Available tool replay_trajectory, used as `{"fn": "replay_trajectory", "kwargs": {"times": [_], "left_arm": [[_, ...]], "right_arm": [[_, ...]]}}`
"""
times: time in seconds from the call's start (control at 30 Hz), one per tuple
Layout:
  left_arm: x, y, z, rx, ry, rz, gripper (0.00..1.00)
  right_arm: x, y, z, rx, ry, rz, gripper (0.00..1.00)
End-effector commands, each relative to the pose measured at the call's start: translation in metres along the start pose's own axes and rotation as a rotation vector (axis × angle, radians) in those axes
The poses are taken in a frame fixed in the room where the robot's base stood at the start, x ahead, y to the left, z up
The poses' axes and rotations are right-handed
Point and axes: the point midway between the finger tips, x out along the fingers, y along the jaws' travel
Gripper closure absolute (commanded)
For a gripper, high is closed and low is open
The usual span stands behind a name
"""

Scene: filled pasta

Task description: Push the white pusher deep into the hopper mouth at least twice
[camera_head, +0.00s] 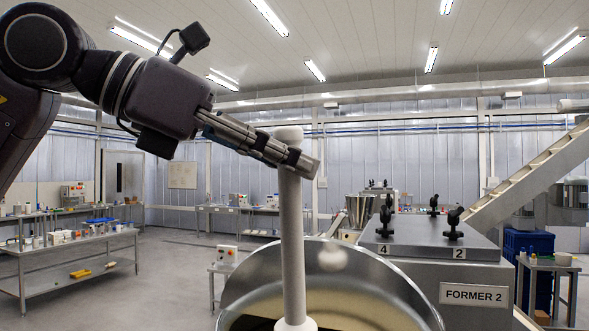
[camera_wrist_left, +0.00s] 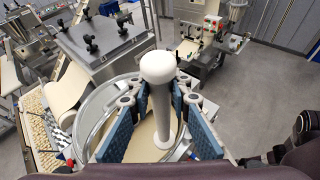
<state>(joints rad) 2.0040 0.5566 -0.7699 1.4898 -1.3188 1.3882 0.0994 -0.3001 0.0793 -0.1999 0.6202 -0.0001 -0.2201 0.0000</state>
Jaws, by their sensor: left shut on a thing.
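The white pusher (camera_head: 292,235) is an upright rod with a knob on top and a wider foot at the bottom. My left gripper (camera_head: 295,160) is shut on the pusher just below its knob. The round metal hopper (camera_head: 388,290) is below, and the pusher's foot is at or inside its mouth; its exact depth is cut off by the frame edge. In the left wrist view the pusher (camera_wrist_left: 158,70) stands between the blue finger pads of my left gripper (camera_wrist_left: 160,110), with the hopper rim (camera_wrist_left: 92,125) around it. My right gripper is not in view.
The grey machine labelled FORMER 2 (camera_head: 470,276) stands right of the hopper, with black knobs on its lid. A metal ramp (camera_head: 525,180) rises behind it. Worktables with small items (camera_head: 75,250) stand at the far left. A tray of small pasta pieces (camera_wrist_left: 38,130) shows in the left wrist view.

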Motion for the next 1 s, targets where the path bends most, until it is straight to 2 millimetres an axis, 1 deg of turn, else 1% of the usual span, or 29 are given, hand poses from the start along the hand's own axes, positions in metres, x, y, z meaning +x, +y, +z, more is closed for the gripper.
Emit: {"fn": "replay_trajectory", "kwargs": {"times": [0.1, 0.7, 1.0], "left_arm": [[-0.008, -0.007, 0.0, 0.003, -0.003, 0.002, 1.0], [-0.042, -0.04, -0.003, 0.001, -0.003, 0.001, 1.0], [-0.045, -0.043, -0.003, 0.001, -0.002, 0.001, 1.0]], "right_arm": [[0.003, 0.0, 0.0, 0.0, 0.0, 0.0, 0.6], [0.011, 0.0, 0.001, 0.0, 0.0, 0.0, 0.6], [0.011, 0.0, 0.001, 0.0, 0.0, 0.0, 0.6]]}}
